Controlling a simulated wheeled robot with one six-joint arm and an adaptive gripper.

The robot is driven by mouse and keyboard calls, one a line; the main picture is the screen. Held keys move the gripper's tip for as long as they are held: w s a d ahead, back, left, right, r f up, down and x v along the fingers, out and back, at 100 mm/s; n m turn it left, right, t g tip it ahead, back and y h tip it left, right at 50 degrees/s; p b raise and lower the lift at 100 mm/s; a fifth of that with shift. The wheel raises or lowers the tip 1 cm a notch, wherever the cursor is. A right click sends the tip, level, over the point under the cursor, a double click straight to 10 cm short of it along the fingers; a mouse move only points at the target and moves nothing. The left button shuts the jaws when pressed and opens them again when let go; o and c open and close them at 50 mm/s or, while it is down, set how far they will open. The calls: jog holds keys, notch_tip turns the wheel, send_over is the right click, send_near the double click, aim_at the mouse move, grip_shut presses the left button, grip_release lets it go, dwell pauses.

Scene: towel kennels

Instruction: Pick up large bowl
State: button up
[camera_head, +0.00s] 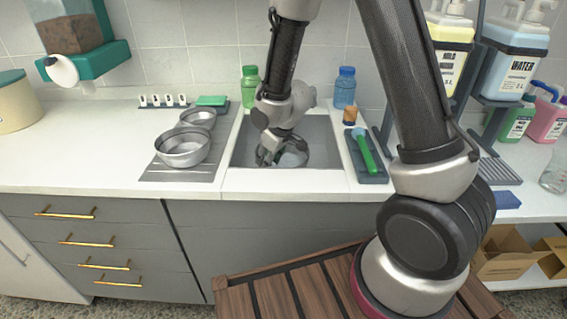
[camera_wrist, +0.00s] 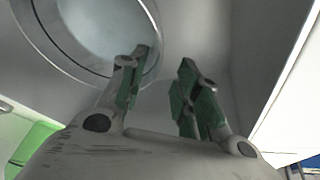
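A round metal bowl (camera_head: 294,157) lies in the sink, partly hidden by my gripper (camera_head: 267,157). In the wrist view this bowl (camera_wrist: 100,30) fills the upper left, with its curved rim in sight. My gripper (camera_wrist: 166,68) is open there, its green-padded fingers apart with nothing between them. The left finger overlaps the rim in the picture; I cannot tell whether it touches. Two more metal bowls stand on the counter left of the sink: a larger one (camera_head: 183,148) in front and a smaller one (camera_head: 198,117) behind.
The sink (camera_head: 323,133) has walls close around my gripper. A green bottle (camera_head: 250,88) and a blue bottle (camera_head: 345,88) stand behind it. A tray with a green brush (camera_head: 364,150) lies to its right. The counter at far left (camera_head: 90,165) is clear.

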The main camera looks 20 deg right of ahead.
jog(key=x, duration=0.5)
jog(key=shift+w, duration=0.2)
grip_shut()
